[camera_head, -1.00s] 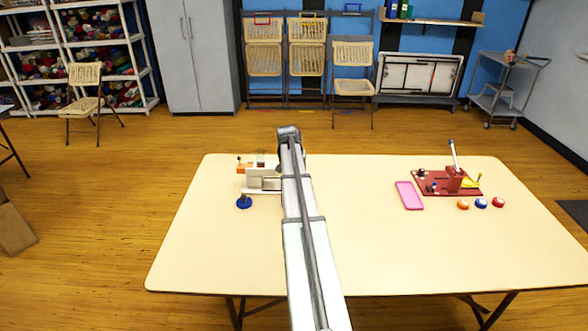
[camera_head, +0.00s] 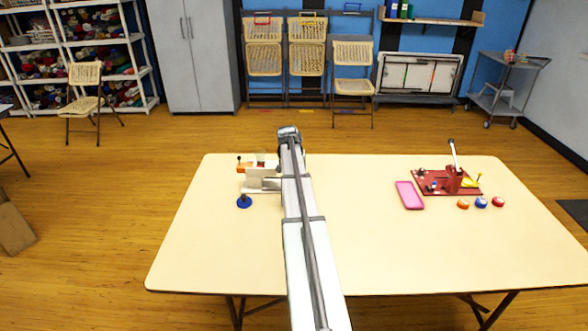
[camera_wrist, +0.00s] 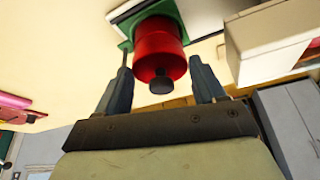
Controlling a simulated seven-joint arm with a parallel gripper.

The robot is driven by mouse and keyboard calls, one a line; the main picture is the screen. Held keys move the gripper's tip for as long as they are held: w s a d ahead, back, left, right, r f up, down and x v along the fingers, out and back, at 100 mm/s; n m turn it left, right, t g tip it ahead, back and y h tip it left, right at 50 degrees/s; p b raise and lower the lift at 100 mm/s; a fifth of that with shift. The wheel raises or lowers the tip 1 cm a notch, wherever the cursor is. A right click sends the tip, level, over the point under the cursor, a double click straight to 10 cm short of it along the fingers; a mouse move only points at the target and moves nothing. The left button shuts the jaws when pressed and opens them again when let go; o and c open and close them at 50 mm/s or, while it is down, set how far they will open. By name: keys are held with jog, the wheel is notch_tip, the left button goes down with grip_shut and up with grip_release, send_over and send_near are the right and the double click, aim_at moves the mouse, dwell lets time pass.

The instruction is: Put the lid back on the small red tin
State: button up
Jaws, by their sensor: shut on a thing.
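In the wrist view, a red round lid (camera_wrist: 159,66) with a black knob (camera_wrist: 161,85) faces the camera between the two fingers of my gripper (camera_wrist: 160,64). Behind the lid is a narrower red body, the small red tin (camera_wrist: 154,28), partly hidden by the lid. The lid lines up with the tin in this view; I cannot tell whether they touch. A green flat piece (camera_wrist: 125,45) shows beside the tin. In the head view my arm hides the tin and lid.
On the cream table (camera_head: 350,260) stand an orange-ended item (camera_head: 244,169) and a blue disc (camera_head: 244,202), left of my arm. Right are a pink case (camera_head: 409,195), a red-based lever press (camera_head: 453,181) and small round pieces (camera_head: 481,203). The table's front is clear.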

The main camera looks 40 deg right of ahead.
dwell(0.4)
jog(key=o, duration=1.1)
jog(key=shift+r, duration=0.2)
jog(key=shift+r, duration=3.3)
grip_shut()
jog(key=shift+f, duration=2.35)
